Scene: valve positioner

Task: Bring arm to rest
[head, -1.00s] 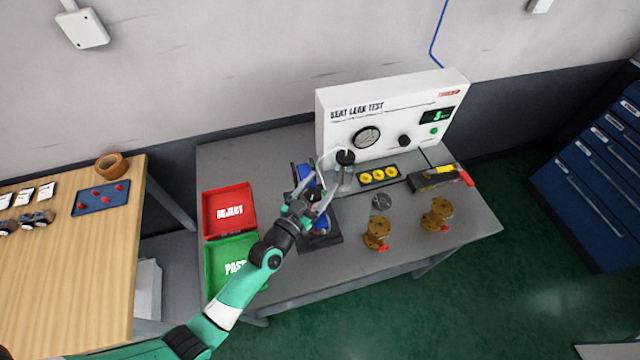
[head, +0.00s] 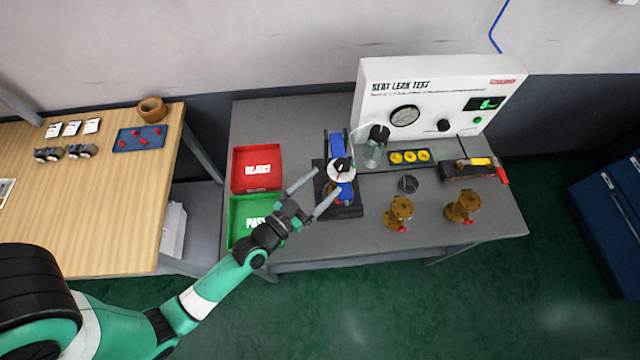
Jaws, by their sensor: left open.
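My left gripper (head: 312,188) is open and empty, its two fingers spread above the grey bench. It hovers between the trays and the blue fixture (head: 335,147). A round white-topped part with a black knob (head: 341,168) sits in the fixture, just right of the fingers. I cannot tell whether the right fingertip touches the fixture. My left arm (head: 210,290) reaches in from the lower left and covers part of the green PASS tray (head: 240,208). My right gripper is not in view.
A red REJECT tray (head: 244,182) lies behind the green one. The white SEAT LEAK TEST panel (head: 440,85) stands at the back. Two brass valves (head: 399,211) (head: 464,205) stand at the right front. A wooden table (head: 110,215) is at the left, with a gap between.

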